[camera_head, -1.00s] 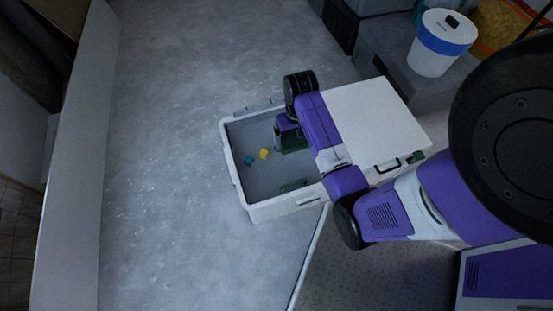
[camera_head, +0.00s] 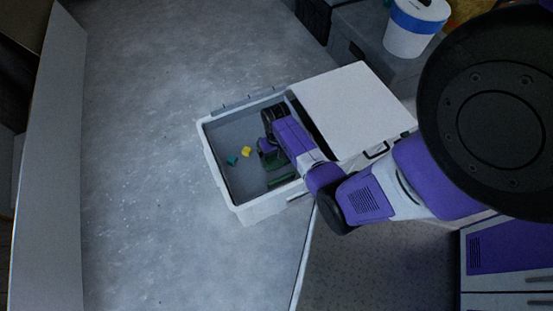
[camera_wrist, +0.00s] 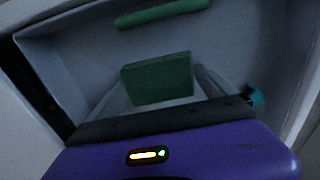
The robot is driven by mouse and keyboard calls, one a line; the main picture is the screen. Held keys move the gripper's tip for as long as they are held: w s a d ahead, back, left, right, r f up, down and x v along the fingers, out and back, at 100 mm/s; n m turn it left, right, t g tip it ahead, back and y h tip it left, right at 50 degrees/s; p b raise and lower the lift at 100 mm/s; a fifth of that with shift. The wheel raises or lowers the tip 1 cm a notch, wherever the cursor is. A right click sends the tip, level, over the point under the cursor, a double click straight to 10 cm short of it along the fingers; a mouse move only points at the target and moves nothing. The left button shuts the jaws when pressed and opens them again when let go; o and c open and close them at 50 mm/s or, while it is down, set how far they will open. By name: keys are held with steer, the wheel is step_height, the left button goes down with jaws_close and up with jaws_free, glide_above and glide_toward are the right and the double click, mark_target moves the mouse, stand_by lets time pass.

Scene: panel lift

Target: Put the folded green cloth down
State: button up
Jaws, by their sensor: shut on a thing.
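My gripper (camera_head: 268,152) reaches down inside an open white bin (camera_head: 222,182). It is shut on the folded green cloth (camera_wrist: 158,78), which shows as a dark green block between the two fingers in the wrist view. In the head view the cloth (camera_head: 273,161) is partly hidden by my arm and lies low in the bin. I cannot tell whether it touches the bin floor.
A green roll-like thing (camera_wrist: 162,13) lies in the bin beyond the cloth. A yellow piece (camera_head: 246,151) and a teal piece (camera_head: 232,160) lie on the bin floor. A white panel (camera_head: 352,108) covers the bin's right part. A white-and-blue bucket (camera_head: 415,28) stands at upper right.

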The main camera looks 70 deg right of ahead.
steer(key=shift+f, duration=0.65)
steer(key=shift+f, duration=0.2)
steer(key=o, duration=0.9)
steer(key=shift+o, duration=0.2)
steer(key=shift+r, duration=0.15)
